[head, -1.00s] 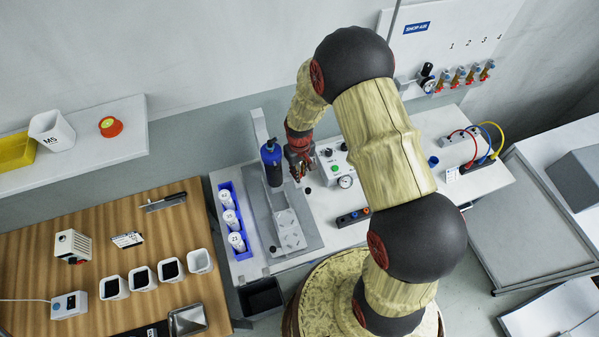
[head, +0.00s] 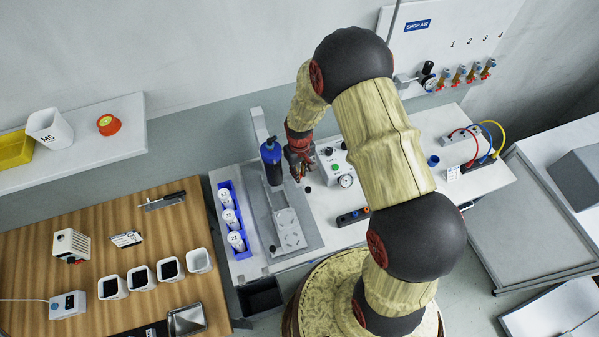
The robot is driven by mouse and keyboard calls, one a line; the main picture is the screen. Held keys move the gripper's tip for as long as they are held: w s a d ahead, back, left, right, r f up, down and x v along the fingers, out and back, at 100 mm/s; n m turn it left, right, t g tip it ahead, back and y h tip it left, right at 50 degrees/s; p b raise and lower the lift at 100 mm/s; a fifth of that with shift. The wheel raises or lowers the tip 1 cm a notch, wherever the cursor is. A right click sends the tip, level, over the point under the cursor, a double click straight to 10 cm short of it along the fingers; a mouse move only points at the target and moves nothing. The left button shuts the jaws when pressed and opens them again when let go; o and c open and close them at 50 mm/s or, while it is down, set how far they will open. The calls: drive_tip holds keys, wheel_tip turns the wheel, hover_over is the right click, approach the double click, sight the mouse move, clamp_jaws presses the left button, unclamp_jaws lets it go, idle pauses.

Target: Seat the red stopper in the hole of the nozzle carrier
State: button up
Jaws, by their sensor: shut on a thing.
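My gripper (head: 299,173) is at the back of the bench, just right of an upright blue and black cylinder (head: 273,166) on the gantry station. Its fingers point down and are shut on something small. I take this to be the red stopper, but the dark red fingers hide it and I cannot make out its outline. I cannot pick out the nozzle carrier or its hole with certainty; the area by the cylinder and the fingers is small and partly covered. Whether the held thing touches anything there cannot be told.
A blue rack (head: 240,250) of white numbered bottles stands left of a pale slotted plate (head: 289,230). A control box with a gauge (head: 345,181) stands close right of my gripper. A grey post (head: 259,126) rises behind. A red-orange round object (head: 109,125) sits on the shelf.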

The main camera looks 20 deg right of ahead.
drive_tip(key=shift+f+b, duration=1)
drive_tip(key=shift+f, duration=0.55)
drive_tip(key=o, duration=0.8)
drive_tip(key=shift+r, duration=0.1)
wheel_tip(320, 180, up, 12)
drive_tip(key=shift+f, duration=0.1)
idle(0.3)
